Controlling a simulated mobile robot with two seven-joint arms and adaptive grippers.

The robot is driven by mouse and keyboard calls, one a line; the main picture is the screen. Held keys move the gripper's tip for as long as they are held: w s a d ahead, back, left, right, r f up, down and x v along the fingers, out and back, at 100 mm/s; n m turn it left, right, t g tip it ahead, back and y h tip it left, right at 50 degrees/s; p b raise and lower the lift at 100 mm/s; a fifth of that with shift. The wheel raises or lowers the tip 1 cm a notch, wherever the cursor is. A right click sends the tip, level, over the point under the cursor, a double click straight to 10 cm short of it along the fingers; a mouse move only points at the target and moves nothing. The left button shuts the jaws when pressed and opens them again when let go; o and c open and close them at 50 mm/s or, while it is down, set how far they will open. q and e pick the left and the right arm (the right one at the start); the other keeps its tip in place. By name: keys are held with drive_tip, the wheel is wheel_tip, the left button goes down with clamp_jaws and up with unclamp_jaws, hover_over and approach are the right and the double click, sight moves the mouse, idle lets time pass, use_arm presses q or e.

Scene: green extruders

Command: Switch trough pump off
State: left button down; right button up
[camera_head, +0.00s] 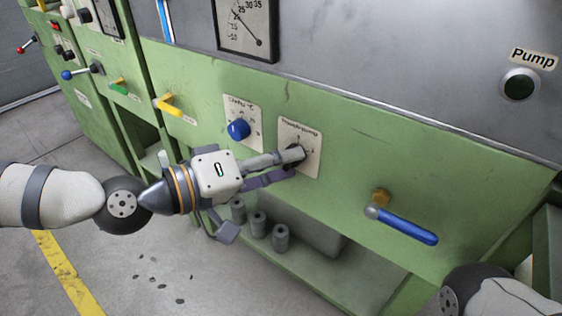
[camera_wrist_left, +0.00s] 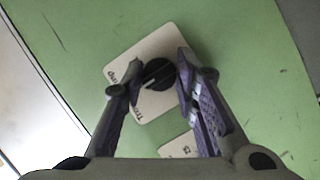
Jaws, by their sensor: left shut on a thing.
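The trough pump switch is a cream plate (camera_head: 314,164) on the green panel, with a label at its top. Its round black knob (camera_wrist_left: 157,74) has a light pointer line and shows clearly in the left wrist view. In the head view my fingers mostly cover the knob, so its setting is hard to read there. My left gripper (camera_head: 297,161) is at the knob, with one finger on either side, shut on it. In the left wrist view the gripper (camera_wrist_left: 162,73) frames the knob between its fingertips. My right gripper is out of view; only part of my right arm shows at lower right.
A blue knob (camera_head: 238,129) on another cream plate sits just left of the switch. A blue-handled lever (camera_head: 405,224) juts out at lower right. A yellow handle (camera_head: 168,105) is at upper left. A Pump button (camera_head: 519,85) is at upper right. Grey cylinders (camera_head: 259,224) stand below.

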use_arm(q)
drive_tip(key=c, duration=1.3)
unclamp_jaws()
drive_tip(key=v, duration=1.2)
